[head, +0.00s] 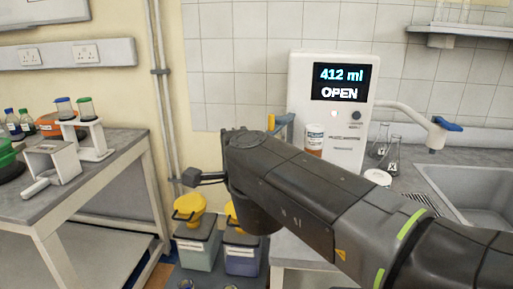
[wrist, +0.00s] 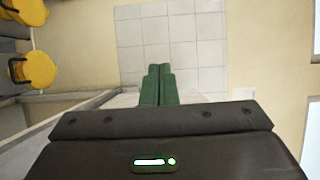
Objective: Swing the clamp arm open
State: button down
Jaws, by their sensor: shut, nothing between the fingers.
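I cannot clearly make out the clamp arm in either view. A white machine (head: 331,125) with a display reading "412 ml" and "OPEN" stands on the right bench. A small blue and yellow part (head: 281,122) shows at its left side, partly hidden behind my arm; I cannot tell if it is the clamp arm. My gripper (wrist: 160,68) shows in the wrist view with its two green fingers together and nothing between them. It points towards the tiled wall. In the head view my arm hides the fingers.
The left bench (head: 100,158) holds a white device (head: 50,165), a stand (head: 92,140) and capped bottles. Yellow-topped containers (head: 196,245) stand low between the benches. A labelled jar (head: 314,140), flasks (head: 391,155), a tap (head: 437,135) and a sink (head: 470,190) are at right.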

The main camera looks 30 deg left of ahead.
jog(key=s, duration=0.7)
jog(key=shift+s+a, duration=0.15)
jog(key=shift+a, duration=0.25)
dwell(0.5)
jog(key=w, duration=0.8)
jog(key=shift+w+d, duration=0.35)
jog(key=shift+d, duration=0.1)
jog(key=shift+s, duration=0.15)
